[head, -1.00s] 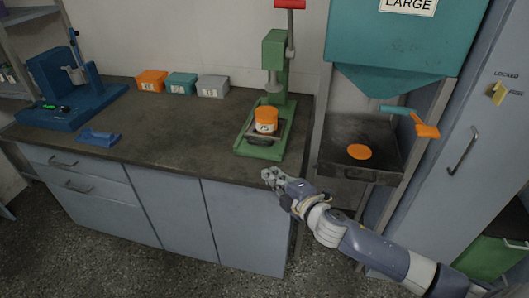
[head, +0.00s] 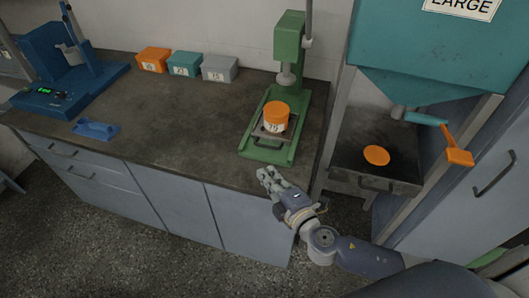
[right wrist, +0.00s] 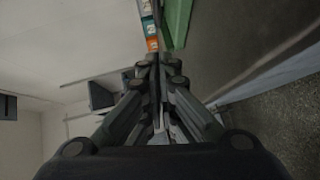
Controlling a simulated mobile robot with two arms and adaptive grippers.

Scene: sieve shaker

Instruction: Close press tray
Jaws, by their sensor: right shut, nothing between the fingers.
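The green press (head: 290,50) stands on the counter near its right end. Its tray (head: 270,136) shows at the base, with a dark handle at the front, and an orange container (head: 275,116) labelled 75 stands upright on it, below the press head. The tray appears to stick out toward the front of the base. My right gripper (head: 268,178) is shut and empty just in front of the counter's front edge, below the press and apart from the tray handle. In the right wrist view its fingers (right wrist: 155,65) are together, with the green press base (right wrist: 177,20) beyond. My left gripper is not in view.
Orange, teal and grey boxes (head: 219,69) stand at the back of the counter (head: 190,110). A blue machine (head: 60,75) is at the left. A dark bin (head: 350,150) with an orange disc sits under the teal hopper (head: 425,60) at the right.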

